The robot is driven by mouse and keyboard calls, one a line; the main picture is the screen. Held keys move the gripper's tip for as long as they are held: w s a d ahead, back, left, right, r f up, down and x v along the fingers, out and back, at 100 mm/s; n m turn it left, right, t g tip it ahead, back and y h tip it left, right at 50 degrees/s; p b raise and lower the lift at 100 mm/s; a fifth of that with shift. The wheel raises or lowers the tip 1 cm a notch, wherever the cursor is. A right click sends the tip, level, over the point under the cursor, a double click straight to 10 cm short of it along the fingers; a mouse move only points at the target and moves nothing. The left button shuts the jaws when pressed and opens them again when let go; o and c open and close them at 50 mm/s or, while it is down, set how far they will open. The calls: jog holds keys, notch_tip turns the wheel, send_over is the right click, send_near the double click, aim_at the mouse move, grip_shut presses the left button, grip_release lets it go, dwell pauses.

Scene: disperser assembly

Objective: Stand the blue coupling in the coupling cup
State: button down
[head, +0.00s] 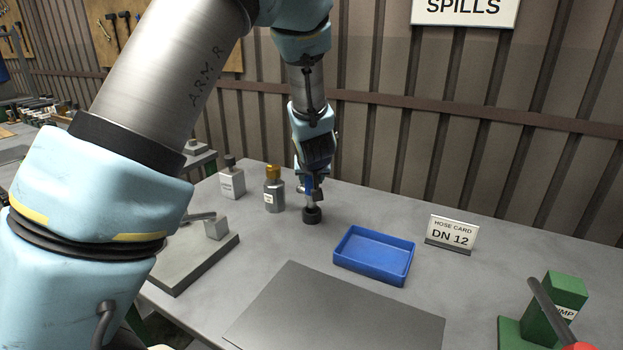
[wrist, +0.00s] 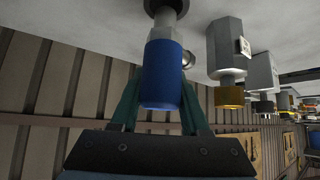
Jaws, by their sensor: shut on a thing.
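My gripper (wrist: 160,92) points down over the back of the bench and is shut on the blue coupling (wrist: 164,70). It also shows in the head view (head: 311,183), where the fingers hide most of the coupling. The coupling's blue sleeve sits between the two green fingers, and its steel end points down, nearly upright. That end meets the dark round coupling cup (head: 312,216), which also shows at the top edge of the wrist view (wrist: 165,6). The steel end appears to be at or in the cup's mouth; I cannot tell how deep.
A grey bottle with a gold cap (head: 273,191) and a square grey container (head: 231,181) stand left of the cup. An empty blue tray (head: 375,256) and the DN 12 hose card (head: 452,233) are to the right. A grey mat (head: 340,318) lies in front; a green pump (head: 550,310) stands front right.

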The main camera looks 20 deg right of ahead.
aim_at(312, 185)
jog(key=shift+f+b, duration=1.25)
jog(key=shift+f, duration=0.55)
jog(key=shift+c, duration=1.5)
grip_release()
jog(key=p+v, duration=0.2)
jog(key=v, duration=0.8)
jog(key=shift+s+a+r, duration=0.15)
jog(key=shift+s+r, duration=0.1)
jog(key=shift+r, duration=0.05)
jog(key=shift+s, duration=0.1)
